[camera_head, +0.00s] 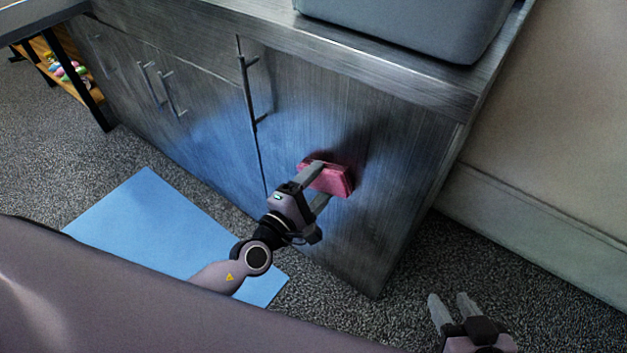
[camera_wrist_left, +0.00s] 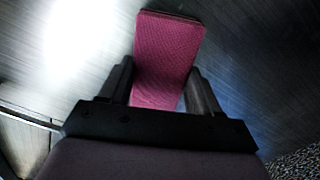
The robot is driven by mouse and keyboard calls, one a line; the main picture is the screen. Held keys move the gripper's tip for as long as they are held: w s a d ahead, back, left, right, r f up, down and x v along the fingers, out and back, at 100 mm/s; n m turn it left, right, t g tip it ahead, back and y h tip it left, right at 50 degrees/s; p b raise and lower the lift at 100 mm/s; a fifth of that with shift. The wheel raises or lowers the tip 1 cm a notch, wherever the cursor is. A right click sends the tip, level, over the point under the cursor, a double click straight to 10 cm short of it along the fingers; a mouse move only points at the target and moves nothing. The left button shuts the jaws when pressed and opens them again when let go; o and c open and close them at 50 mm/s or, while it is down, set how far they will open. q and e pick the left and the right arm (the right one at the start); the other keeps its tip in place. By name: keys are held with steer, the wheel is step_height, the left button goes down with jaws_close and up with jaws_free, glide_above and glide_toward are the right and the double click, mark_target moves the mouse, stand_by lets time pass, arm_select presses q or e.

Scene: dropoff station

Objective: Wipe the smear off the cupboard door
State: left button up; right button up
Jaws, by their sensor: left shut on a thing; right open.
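A pink-red sponge (camera_head: 334,181) is held against or very close to the grey wood-grain cupboard door (camera_head: 385,140), on the rightmost door. My left gripper (camera_head: 318,184) is shut on the sponge, which also shows between its fingers in the left wrist view (camera_wrist_left: 168,60). Whether the sponge touches the door I cannot tell for sure. A dark patch surrounds the sponge on the door; I cannot tell whether it is shadow or smear. My right gripper (camera_head: 455,308) is open and empty above the carpet at the lower right.
A vertical handle (camera_head: 248,85) stands out from the cupboard left of the sponge. A grey bin (camera_head: 410,22) sits on the worktop. A blue mat (camera_head: 150,225) lies on the carpet before the cupboard. The wall (camera_head: 550,140) is at right; a shelf (camera_head: 65,70) is at far left.

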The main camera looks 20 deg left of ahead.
mark_target(333, 189)
arm_select(q)
steer(key=shift+s+d+p, duration=0.2)
steer(key=shift+s+d, duration=0.1)
steer(key=shift+d, duration=0.4)
steer(key=shift+s+d+p, duration=0.2)
steer(key=shift+s+d, duration=0.1)
steer(key=shift+d, duration=0.4)
steer(key=shift+s+d+p, duration=0.25)
steer(key=shift+d, duration=0.6)
steer(key=shift+s+d+p, duration=0.2)
steer(key=shift+d, duration=0.65)
steer(key=shift+s+d, duration=0.1)
steer(key=shift+w+a+r, duration=0.1)
steer(key=shift+w+a, duration=0.2)
steer(key=shift+a, duration=0.4)
steer(key=shift+w+a, duration=0.35)
steer(key=shift+a, duration=0.3)
steer(key=shift+w+a+r, duration=0.1)
steer(key=shift+w+a, duration=0.2)
steer(key=shift+a, duration=0.4)
steer(key=shift+w+a+b, duration=0.25)
steer(key=shift+w+a, duration=0.05)
steer(key=shift+a, duration=0.6)
steer(key=shift+w+a+b, duration=0.2)
steer(key=shift+w+a, duration=0.1)
steer(key=shift+a, duration=0.55)
steer(key=shift+s, duration=0.15)
